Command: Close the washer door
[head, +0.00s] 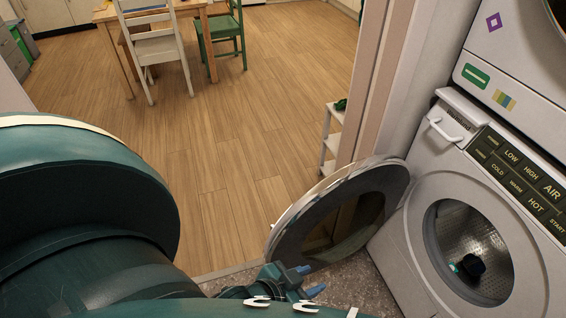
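The washer (392,247) is white and stands at the right, with a round opening and a metal drum. Its round door (372,171), with a pale rim and dark glass, stands wide open to the left of the opening. My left gripper (309,281) is at the bottom centre, close to the door's lower edge. Its two blue-tipped fingers are apart with nothing visible between them. I cannot tell whether it touches the door. My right gripper is not in view.
A dark item (470,265) lies in the drum. A second white machine (520,55) is stacked above the washer. A door frame (372,85) stands behind the open door. Wooden floor (250,120) is clear beyond, with a table and chairs (158,45) at the back.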

